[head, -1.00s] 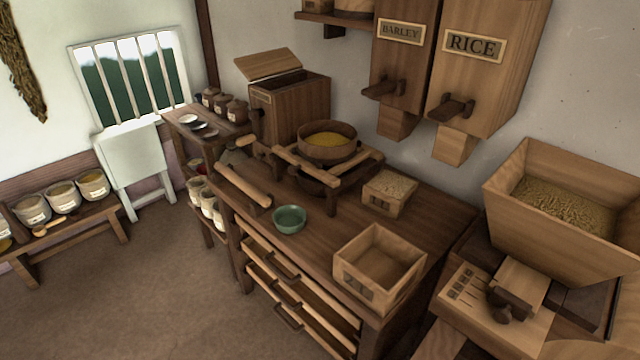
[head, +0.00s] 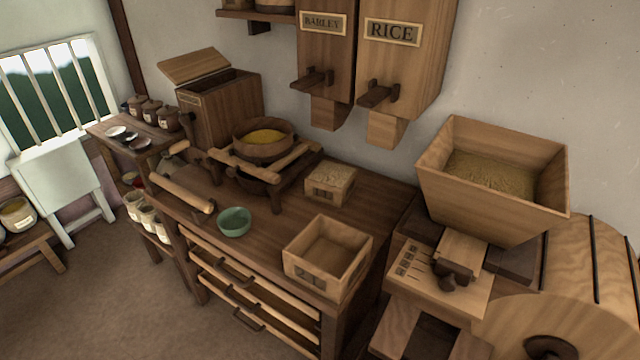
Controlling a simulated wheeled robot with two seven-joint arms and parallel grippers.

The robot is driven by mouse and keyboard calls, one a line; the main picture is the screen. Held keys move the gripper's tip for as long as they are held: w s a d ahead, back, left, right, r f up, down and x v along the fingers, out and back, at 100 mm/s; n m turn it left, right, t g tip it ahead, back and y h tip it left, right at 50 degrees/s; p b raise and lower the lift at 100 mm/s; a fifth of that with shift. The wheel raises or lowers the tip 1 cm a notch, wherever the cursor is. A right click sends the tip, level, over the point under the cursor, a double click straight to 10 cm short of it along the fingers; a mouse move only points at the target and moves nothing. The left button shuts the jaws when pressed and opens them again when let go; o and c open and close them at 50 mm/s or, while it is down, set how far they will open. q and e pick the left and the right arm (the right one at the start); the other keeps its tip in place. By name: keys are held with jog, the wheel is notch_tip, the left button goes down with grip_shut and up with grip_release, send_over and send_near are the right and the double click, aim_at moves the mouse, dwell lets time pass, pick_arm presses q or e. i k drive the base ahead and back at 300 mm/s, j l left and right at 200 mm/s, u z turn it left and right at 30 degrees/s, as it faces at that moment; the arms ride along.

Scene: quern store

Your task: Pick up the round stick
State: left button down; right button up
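A round stick (head: 182,194), a pale wooden cylinder with a darker end, lies at a slant along the front left edge of the wooden counter (head: 266,213). It is left of the green bowl (head: 235,221) and in front of the quern frame. Nothing is seen touching it from above. Neither of my grippers shows in the head view.
A round sieve of yellow grain (head: 263,137) sits on a wooden frame behind the stick. An empty wooden box (head: 327,256) and a small grain box (head: 330,182) stand to the right. A large hopper (head: 493,181) is at the far right. Floor is clear front left.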

aim_at(200, 203)
jog(key=i+j+z, duration=0.1)
jog(key=j, duration=0.25)
jog(key=i+j, duration=0.3)
jog(key=i+j+z, duration=0.15)
jog(key=j, duration=0.3)
